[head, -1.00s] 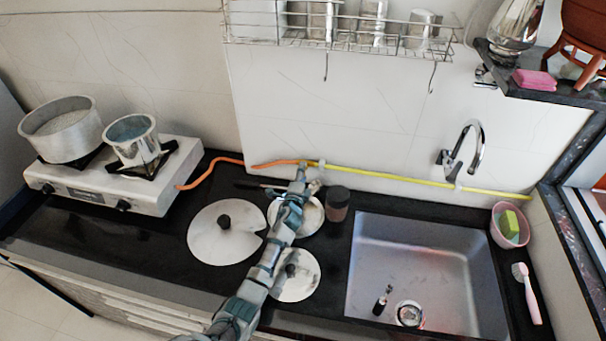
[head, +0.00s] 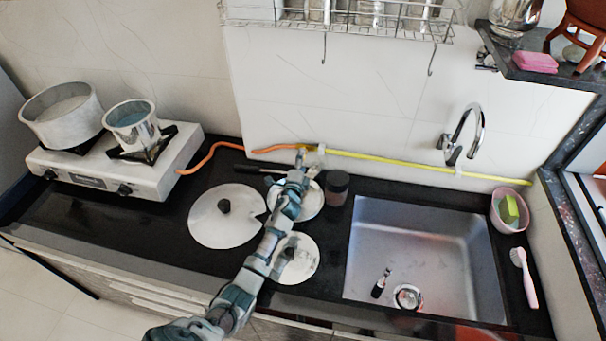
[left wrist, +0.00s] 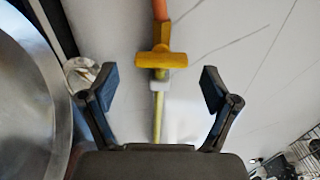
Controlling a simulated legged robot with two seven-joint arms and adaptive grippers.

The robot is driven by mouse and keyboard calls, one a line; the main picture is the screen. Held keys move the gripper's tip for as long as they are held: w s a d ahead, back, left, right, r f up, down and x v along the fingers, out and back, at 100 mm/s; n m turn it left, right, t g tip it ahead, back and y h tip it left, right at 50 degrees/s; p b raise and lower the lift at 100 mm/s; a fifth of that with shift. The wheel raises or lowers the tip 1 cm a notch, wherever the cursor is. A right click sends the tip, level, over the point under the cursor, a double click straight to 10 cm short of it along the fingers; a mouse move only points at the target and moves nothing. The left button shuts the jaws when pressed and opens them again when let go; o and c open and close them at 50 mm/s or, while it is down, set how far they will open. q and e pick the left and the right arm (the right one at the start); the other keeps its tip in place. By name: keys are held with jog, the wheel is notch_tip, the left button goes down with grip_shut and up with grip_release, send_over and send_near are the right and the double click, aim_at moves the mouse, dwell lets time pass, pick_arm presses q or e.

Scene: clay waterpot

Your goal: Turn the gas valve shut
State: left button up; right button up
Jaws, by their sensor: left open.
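The gas valve shows in the left wrist view as a yellow bar-shaped handle (left wrist: 160,60). The handle lies crosswise to the pipe. An orange hose (left wrist: 160,10) runs from one side of it and a yellow pipe (left wrist: 158,118) from the other. My left gripper (left wrist: 158,88) is open, one finger on each side of the pipe, and the handle shows beyond and between the fingertips, not gripped. In the head view my left gripper (head: 301,152) is at the wall where the orange hose meets the yellow pipe (head: 400,164), partly covering the valve. My right gripper is out of view.
A two-burner stove (head: 150,178) with two pots stands at left. Pot lids (head: 222,228) lie on the counter under and beside my arm, with a dark jar (head: 337,188) nearby. The sink (head: 430,240) is at right. A wire rack (head: 345,30) hangs above.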

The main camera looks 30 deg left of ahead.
pick_arm(q)
jog(key=d+v, duration=0.1)
jog(key=v, duration=0.9)
